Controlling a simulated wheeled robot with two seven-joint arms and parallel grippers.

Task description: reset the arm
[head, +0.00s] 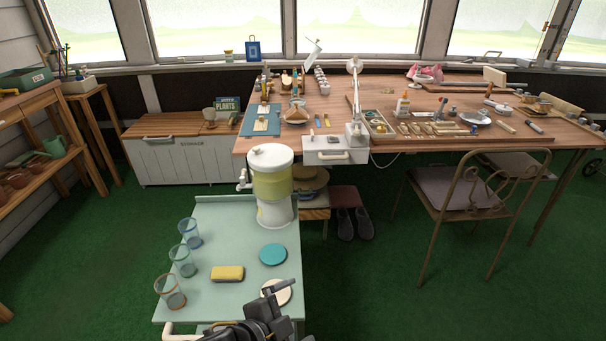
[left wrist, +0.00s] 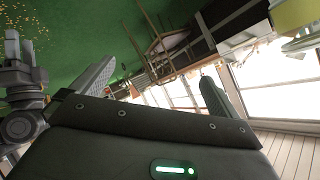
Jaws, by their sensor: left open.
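My left gripper (head: 282,294) is at the bottom middle of the head view, above the front right part of the pale green cart top. It overlaps a white round disc (head: 270,287) in that view; I cannot tell whether it touches it. In the left wrist view the two fingers of the left gripper (left wrist: 158,86) stand wide apart with nothing between them. A grey jointed part of my own body shows at the left edge of the left wrist view.
The cart (head: 228,228) holds a drink dispenser (head: 272,185), several glasses (head: 182,260), a yellow sponge (head: 227,273) and a teal disc (head: 273,254). Behind are a cluttered workbench (head: 400,160), a metal chair (head: 465,190) and a storage chest (head: 180,160). Green floor is open on both sides.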

